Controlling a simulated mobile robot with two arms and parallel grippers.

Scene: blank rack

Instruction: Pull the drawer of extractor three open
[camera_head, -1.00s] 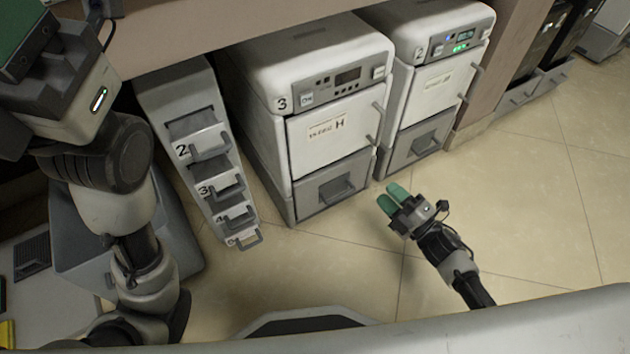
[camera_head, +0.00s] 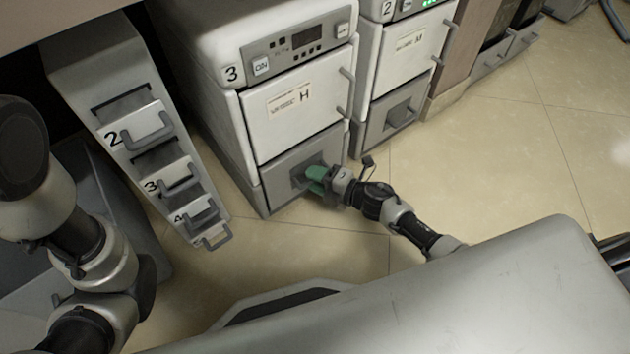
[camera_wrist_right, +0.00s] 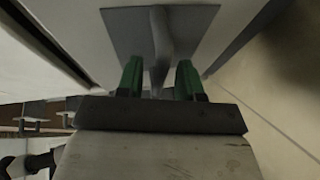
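Extractor three (camera_head: 200,80) is a white cabinet marked 3, with a door marked H above a grey drawer (camera_head: 277,192) low on its front. The drawer front sits flush with the cabinet. My right gripper (camera_head: 312,180) is at the drawer's recess and hides most of the handle in the head view. In the right wrist view the grey handle (camera_wrist_right: 160,45) stands between the two green fingers of my right gripper (camera_wrist_right: 159,80). A gap shows on both sides of the handle, so the fingers are open around it. My left gripper is out of view.
Extractor two (camera_head: 405,60) stands right of extractor three, with its own grey drawer (camera_head: 385,130). A narrow rack (camera_head: 85,60) with numbered handled trays stands to the left. The tiled floor (camera_head: 500,150) in front and to the right is clear.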

